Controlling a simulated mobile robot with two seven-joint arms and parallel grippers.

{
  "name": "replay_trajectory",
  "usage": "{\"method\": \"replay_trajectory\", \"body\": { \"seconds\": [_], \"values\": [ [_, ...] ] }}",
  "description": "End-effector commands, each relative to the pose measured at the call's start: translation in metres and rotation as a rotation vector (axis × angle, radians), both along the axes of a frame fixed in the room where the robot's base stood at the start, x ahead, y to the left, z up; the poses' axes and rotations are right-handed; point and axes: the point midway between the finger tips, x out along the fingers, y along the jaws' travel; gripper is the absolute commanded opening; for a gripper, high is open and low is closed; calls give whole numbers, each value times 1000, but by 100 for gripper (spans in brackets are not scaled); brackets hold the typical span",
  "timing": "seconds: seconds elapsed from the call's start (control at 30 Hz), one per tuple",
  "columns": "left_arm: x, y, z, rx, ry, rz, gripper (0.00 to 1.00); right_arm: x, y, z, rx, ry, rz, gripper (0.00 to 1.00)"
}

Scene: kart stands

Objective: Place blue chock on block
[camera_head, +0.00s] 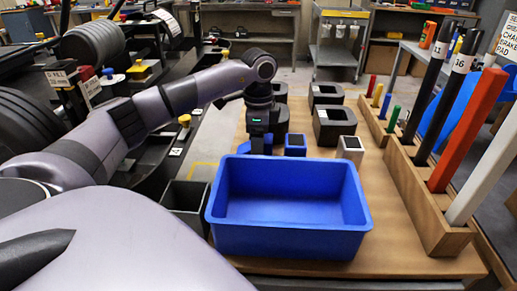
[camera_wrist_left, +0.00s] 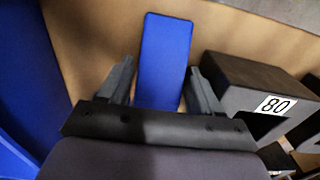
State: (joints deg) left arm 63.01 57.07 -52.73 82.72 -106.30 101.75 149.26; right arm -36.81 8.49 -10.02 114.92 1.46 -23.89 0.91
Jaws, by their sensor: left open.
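My left gripper (camera_head: 258,140) is just behind the blue bin, pointing down at the table. It is open in the left wrist view (camera_wrist_left: 162,82). A flat-faced blue piece, which looks like the blue chock (camera_wrist_left: 165,55), lies between its fingers, with a gap visible on each side. In the head view a bit of blue (camera_head: 243,148) shows under the gripper, mostly hidden by it. A dark block labelled 80 (camera_wrist_left: 235,75) is right of the fingers in the wrist view. I cannot tell which block the task means. My right gripper is not in view.
The open blue bin (camera_head: 290,243) looks empty and stands at the table's front. A small blue block (camera_head: 295,145), a silver block (camera_head: 350,148) and black blocks (camera_head: 335,124) are behind it. A wooden rack (camera_head: 425,200) holds coloured bars at right. Bare wooden tabletop (camera_head: 388,235) lies between.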

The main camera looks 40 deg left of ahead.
Motion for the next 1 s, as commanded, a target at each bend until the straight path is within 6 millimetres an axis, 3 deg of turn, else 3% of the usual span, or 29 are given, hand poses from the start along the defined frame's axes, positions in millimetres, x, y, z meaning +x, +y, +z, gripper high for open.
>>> {"method": "replay_trajectory", "body": {
  "seconds": [0.23,0.27,0.37,0.47,0.77,1.0],
  "values": [
    [0,0,-3,0,0,0,64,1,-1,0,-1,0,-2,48],
    [0,0,-3,0,0,0,57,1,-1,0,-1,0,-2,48],
    [0,0,-2,0,0,1,25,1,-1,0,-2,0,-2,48],
    [0,0,-2,0,-1,1,17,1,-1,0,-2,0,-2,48],
    [1,0,3,0,-3,0,16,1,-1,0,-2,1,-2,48],
    [1,0,32,0,-6,0,16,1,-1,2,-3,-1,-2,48]
  ]
}}
